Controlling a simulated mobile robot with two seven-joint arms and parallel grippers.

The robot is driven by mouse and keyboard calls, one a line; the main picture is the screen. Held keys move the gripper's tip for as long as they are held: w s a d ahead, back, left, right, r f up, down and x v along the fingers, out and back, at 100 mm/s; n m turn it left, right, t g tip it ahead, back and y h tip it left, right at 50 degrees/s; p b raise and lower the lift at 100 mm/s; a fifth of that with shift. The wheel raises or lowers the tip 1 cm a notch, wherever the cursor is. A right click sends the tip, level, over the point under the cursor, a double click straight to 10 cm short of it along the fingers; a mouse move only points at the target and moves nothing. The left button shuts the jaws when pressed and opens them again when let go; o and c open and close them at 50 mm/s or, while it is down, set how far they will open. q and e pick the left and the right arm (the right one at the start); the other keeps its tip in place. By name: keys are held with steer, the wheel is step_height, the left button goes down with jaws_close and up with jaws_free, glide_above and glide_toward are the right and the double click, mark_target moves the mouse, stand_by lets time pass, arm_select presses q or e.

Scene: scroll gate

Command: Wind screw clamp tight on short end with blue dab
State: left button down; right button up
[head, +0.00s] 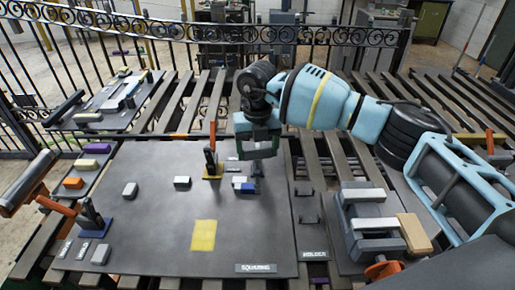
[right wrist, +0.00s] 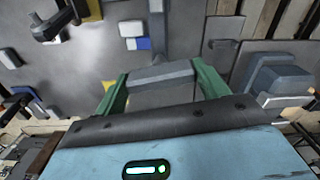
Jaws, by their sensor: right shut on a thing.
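My right gripper (head: 258,148), with green fingers, is shut on a grey bar above the dark board (head: 150,240). In the right wrist view the grey bar (right wrist: 160,75) lies across between the fingers, and a dark post (right wrist: 160,32) runs from it towards the board. A small white block with a blue patch (head: 246,187) sits on the board close to the foot of the post; the blue patch also shows in the right wrist view (right wrist: 143,44). I cannot tell for sure whether the held part is the screw clamp. My left gripper is not in view.
A clamp with an orange handle on a yellow base (head: 212,168) stands left of my right gripper. Another clamp on a blue base (head: 93,222) is at the left. A grey vise (head: 365,222) is on the right. The board's middle, around the yellow square (head: 202,236), is mostly clear.

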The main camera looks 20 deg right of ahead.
mark_target(258, 148)
steer(key=shift+w+r, duration=0.1)
steer(key=shift+r, duration=0.25)
steer(key=o, duration=0.7)
steer(key=shift+o, duration=1.4)
steer(key=shift+f, duration=0.15)
steer(key=shift+r, duration=3.9)
